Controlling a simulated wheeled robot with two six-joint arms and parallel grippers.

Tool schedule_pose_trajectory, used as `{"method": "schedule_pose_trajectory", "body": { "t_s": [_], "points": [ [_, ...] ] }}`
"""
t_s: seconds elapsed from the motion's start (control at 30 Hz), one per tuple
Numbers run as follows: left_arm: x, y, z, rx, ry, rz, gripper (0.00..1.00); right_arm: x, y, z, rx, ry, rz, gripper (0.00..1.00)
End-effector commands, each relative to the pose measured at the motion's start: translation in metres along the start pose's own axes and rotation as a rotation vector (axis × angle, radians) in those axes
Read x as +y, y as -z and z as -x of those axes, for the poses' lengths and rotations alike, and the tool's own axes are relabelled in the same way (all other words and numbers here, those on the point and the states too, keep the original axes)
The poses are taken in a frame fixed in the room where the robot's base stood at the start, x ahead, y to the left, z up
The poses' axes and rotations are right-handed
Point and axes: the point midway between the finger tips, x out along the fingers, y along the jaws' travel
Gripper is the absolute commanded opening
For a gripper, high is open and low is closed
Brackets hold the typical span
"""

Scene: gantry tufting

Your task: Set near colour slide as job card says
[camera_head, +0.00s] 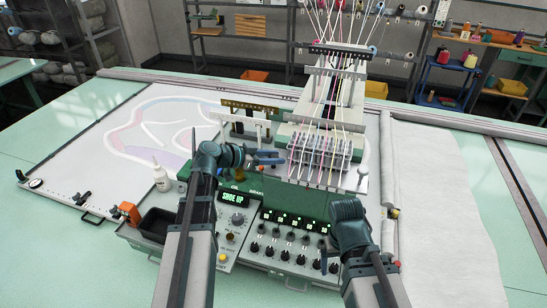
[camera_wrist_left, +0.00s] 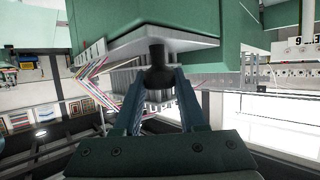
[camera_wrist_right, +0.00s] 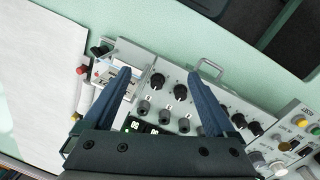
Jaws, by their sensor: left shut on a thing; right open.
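My left gripper (camera_head: 246,156) is at the left front of the green tufting machine (camera_head: 285,203), above the display panel. In the left wrist view its fingers are shut on a dark round knob (camera_wrist_left: 157,70) below a grey plate (camera_wrist_left: 150,42) and green block. A blue lever-like part (camera_head: 268,158) is just right of it in the head view. I cannot tell which part is the near colour slide. My right gripper (camera_wrist_right: 166,73) is open and empty above the control panel. A small card-like panel (camera_wrist_right: 112,77) lies near its left finger; its print is unreadable.
The display (camera_head: 234,198) reads SHOE UP. Rows of black knobs (camera_head: 286,256) fill the front panel. Coloured yarns (camera_head: 330,110) run down to the tufting head. A glue bottle (camera_head: 161,178) and dark tray (camera_head: 157,223) stand at left. White cloth (camera_head: 440,200) lies at right.

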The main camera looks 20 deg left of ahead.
Motion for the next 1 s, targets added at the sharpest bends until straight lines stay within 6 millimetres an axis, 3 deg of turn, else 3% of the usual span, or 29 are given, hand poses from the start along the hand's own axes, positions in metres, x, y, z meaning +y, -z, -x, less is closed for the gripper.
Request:
{"method": "schedule_pose_trajectory", "body": {
  "t_s": [0.3,0.63,1.0],
  "points": [
    [0.001,0.000,-0.001,-0.001,0.000,0.000,0.00,0.000,0.000,0.000,0.000,0.000,0.000,0.91],
    [0.042,0.015,-0.037,-0.001,-0.005,-0.003,0.00,0.000,0.000,0.000,0.000,0.000,0.000,0.91],
    [0.047,0.017,-0.043,-0.001,-0.005,0.000,0.00,0.000,0.000,0.000,0.000,0.000,0.000,0.91]
  ]
}}
